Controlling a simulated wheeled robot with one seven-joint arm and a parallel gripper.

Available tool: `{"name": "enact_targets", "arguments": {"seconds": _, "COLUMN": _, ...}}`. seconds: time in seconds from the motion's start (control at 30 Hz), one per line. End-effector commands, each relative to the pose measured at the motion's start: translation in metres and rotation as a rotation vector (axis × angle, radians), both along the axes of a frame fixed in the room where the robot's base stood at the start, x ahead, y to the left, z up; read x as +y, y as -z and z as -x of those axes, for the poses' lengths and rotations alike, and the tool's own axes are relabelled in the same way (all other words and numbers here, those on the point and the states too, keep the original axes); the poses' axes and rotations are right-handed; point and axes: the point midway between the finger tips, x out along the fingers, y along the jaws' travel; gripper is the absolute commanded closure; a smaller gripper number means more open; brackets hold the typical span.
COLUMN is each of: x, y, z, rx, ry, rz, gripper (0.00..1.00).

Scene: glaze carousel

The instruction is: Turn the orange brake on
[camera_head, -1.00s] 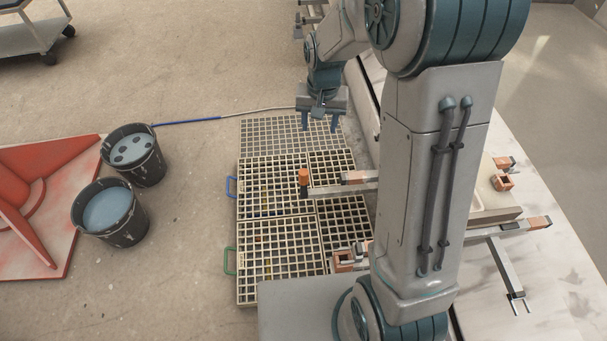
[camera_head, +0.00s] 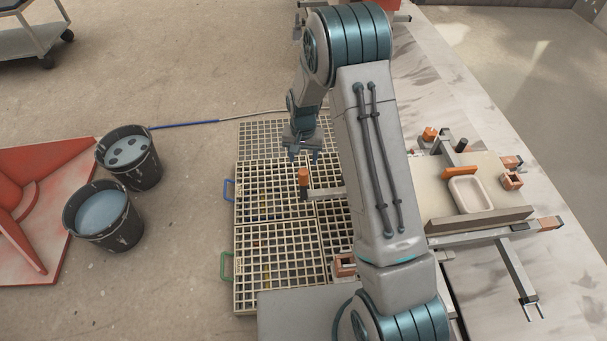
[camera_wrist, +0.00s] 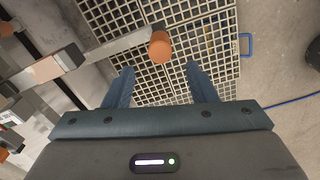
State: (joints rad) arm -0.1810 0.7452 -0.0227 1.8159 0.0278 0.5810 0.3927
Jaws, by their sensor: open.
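An orange cylindrical knob (camera_head: 303,176) stands upright at the end of a pale grey bar (camera_head: 326,192) over the floor gratings. I cannot tell from its looks alone whether it is the orange brake. My gripper (camera_head: 303,156) is open and empty, just beyond the knob in the head view. In the wrist view the knob (camera_wrist: 160,46) shows ahead of my two blue fingers (camera_wrist: 160,72), roughly in line with the gap between them and apart from both. An orange block (camera_head: 460,172) and another orange knob (camera_head: 430,134) are on the table side.
Slatted gratings (camera_head: 280,262) lie below. A white dish (camera_head: 468,194) sits on a board on the marble-look table (camera_head: 520,150), with several bars around it. The floor between is clear.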

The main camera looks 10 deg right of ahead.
Motion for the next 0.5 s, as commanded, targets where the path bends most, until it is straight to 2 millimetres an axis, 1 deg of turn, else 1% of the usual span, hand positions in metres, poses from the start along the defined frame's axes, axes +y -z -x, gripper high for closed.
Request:
{"name": "enact_targets", "arguments": {"seconds": 0.03, "x": 0.0, "y": 0.015, "z": 0.001, "rx": 0.004, "ry": 0.0, "rz": 0.001, "gripper": 0.48}}
{"name": "enact_targets", "arguments": {"seconds": 0.2, "x": 0.0, "y": 0.049, "z": 0.001, "rx": 0.004, "ry": 0.0, "rz": 0.0, "gripper": 0.48}}
{"name": "enact_targets", "arguments": {"seconds": 0.3, "x": 0.0, "y": 0.065, "z": 0.001, "rx": 0.002, "ry": 0.0, "rz": 0.0, "gripper": 0.48}}
{"name": "enact_targets", "arguments": {"seconds": 0.4, "x": 0.0, "y": 0.076, "z": 0.0, "rx": 0.001, "ry": 0.0, "rz": 0.0, "gripper": 0.48}}
{"name": "enact_targets", "arguments": {"seconds": 0.5, "x": 0.0, "y": 0.082, "z": 0.0, "rx": 0.0, "ry": 0.0, "rz": -0.001, "gripper": 0.48}}
